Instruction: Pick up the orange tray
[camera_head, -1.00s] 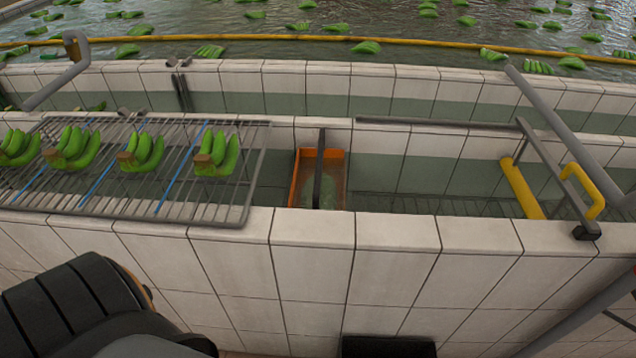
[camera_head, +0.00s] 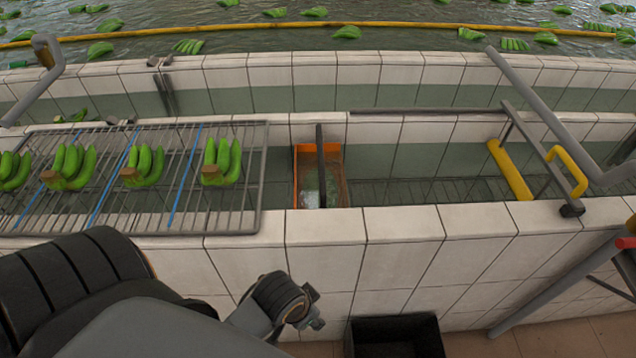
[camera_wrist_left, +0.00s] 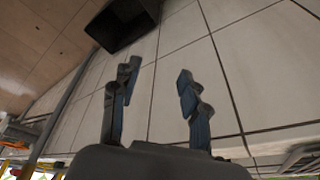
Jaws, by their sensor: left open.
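The orange tray (camera_head: 298,180) sits in the trough behind the near tiled wall, right of the metal rack. Its front lower part is hidden by the wall, and a dark upright bar crosses it. My left gripper (camera_head: 312,312) is low in front of the near wall, below the tray and well apart from it. The tray does not show in that view. My right gripper is not in view.
A metal rack (camera_head: 250,205) with green banana clusters (camera_head: 221,162) lies over the trough at left. A black bin (camera_head: 395,338) stands on the floor by the wall. A yellow handle (camera_head: 568,172) and grey rails are at right. Bananas float in water behind.

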